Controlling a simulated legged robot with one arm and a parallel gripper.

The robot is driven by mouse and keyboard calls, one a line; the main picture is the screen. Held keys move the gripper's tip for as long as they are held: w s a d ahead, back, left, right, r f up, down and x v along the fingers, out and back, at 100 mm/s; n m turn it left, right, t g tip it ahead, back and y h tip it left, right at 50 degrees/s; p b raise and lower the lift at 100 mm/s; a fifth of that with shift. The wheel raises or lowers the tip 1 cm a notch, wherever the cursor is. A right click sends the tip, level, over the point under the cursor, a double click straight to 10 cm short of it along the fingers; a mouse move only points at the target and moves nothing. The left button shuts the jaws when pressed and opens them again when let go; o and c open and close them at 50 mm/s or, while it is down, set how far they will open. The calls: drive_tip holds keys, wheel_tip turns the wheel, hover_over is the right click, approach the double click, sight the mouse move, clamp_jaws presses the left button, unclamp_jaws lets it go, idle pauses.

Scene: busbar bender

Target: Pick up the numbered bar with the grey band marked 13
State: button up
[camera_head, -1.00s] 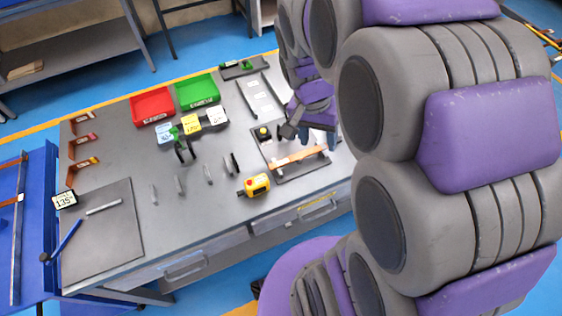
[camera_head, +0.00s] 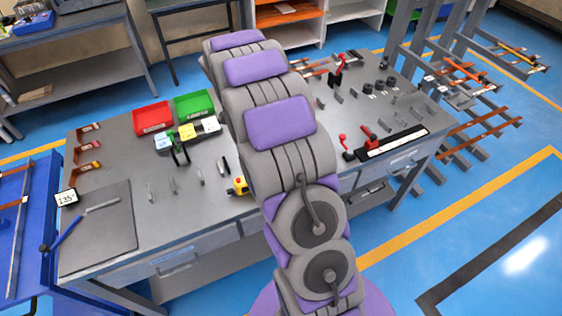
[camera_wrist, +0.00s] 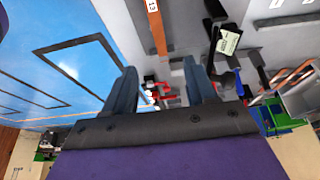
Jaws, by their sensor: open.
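In the wrist view, a copper-orange bar (camera_wrist: 157,32) runs down from the top edge, with a light band near the top that seems to read 13. My gripper (camera_wrist: 159,68) is open, its two blue-grey fingers apart with nothing between them. The bar's near end shows beyond the gap between the fingertips, and I see no contact. In the head view my arm covers the middle of the bench, and my gripper is hidden behind it.
The bench (camera_head: 110,160) carries a red bin (camera_head: 153,118), a green bin (camera_head: 194,105) and a yellow device (camera_head: 238,186). Red-handled tools (camera_head: 369,136) stand on its right part. Racks (camera_head: 470,75) with copper bars are at the right. Blue floor is clear in front.

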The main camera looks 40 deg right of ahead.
drive_tip(key=f, duration=0.5)
drive_tip(key=d+f+b, duration=0.1)
drive_tip(key=f, duration=0.1)
drive_tip(key=shift+s+f, duration=0.2)
drive_tip(key=shift+s, duration=0.15)
drive_tip(key=shift+s+d+f+b, duration=0.1)
drive_tip(key=shift+d+f+b, duration=0.05)
drive_tip(key=shift+d+f, duration=0.4)
drive_tip(key=shift+s+d+f+b, duration=0.15)
drive_tip(key=shift+d+f, duration=0.2)
drive_tip(key=shift+f, duration=0.35)
drive_tip(key=shift+w+d+f, duration=0.1)
drive_tip(key=shift+d+f, duration=0.15)
drive_tip(key=shift+d, duration=0.05)
drive_tip(key=b+x, duration=0.1)
drive_tip(key=x, duration=0.2)
drive_tip(key=shift+f, duration=0.1)
drive_tip(key=shift+s+f, duration=0.2)
drive_tip(key=shift+f, duration=0.45)
drive_tip(key=shift+d, duration=0.1)
